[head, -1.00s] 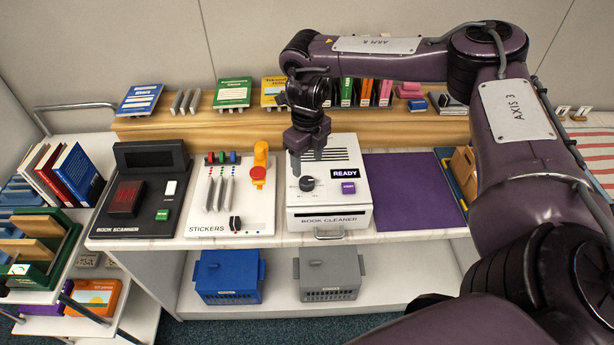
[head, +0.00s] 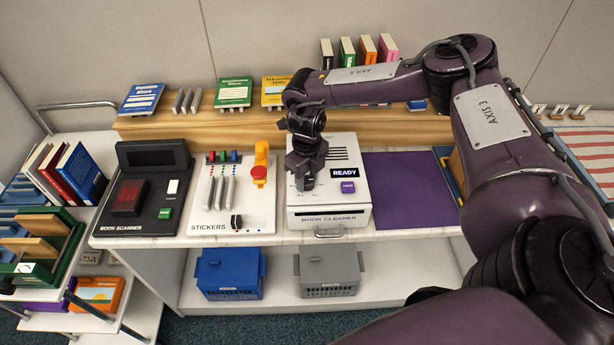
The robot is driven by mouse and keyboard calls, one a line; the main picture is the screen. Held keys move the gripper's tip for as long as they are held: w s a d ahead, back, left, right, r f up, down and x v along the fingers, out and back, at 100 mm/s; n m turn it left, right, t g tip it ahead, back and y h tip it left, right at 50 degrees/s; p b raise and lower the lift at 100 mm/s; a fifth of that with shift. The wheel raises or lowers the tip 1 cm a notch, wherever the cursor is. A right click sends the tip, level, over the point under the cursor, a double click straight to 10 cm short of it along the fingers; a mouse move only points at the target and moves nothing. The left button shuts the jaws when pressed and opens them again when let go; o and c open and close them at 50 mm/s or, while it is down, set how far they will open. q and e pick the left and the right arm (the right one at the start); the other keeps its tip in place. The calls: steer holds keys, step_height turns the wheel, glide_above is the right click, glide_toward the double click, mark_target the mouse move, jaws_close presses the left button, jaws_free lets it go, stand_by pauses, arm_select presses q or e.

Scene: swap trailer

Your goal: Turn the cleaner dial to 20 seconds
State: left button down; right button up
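The white book cleaner (head: 328,217) stands on the counter, with a lit READY display (head: 344,173) and a purple button (head: 348,187) on its top. My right gripper (head: 305,186) points down over the left part of that top, at the place of the black dial. The gripper hides most of the dial, so I cannot read its setting. The fingertips are at or around the dial; whether they touch it I cannot tell, nor how far apart they are. My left gripper is out of the picture.
Left of the cleaner are the sticker panel (head: 257,215) with an orange-red lever and the black book scanner (head: 107,215). A purple mat (head: 408,195) lies to the right. The wooden shelf (head: 200,127) with books runs behind. Blue (head: 229,275) and grey (head: 329,273) crates stand below.

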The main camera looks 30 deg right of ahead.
steer(key=c, duration=0.3)
steer(key=m+p, duration=0.1)
steer(key=m, duration=0.3)
steer(key=shift+m+p, duration=0.3)
steer(key=m+p, duration=0.1)
steer(key=m, duration=0.3)
steer(key=shift+m, duration=0.3)
steer(key=m+p, duration=0.1)
steer(key=m, duration=0.2)
steer(key=shift+r+m, duration=0.1)
steer(key=shift+m, duration=0.2)
steer(key=m+p, duration=0.2)
steer(key=m, duration=0.3)
steer(key=shift+p, duration=0.3)
steer(key=m+p, duration=0.2)
steer(key=m, duration=0.3)
steer(key=shift+w+m+p, duration=0.1)
steer(key=shift+m+p, duration=0.25)
steer(key=shift+m, duration=0.05)
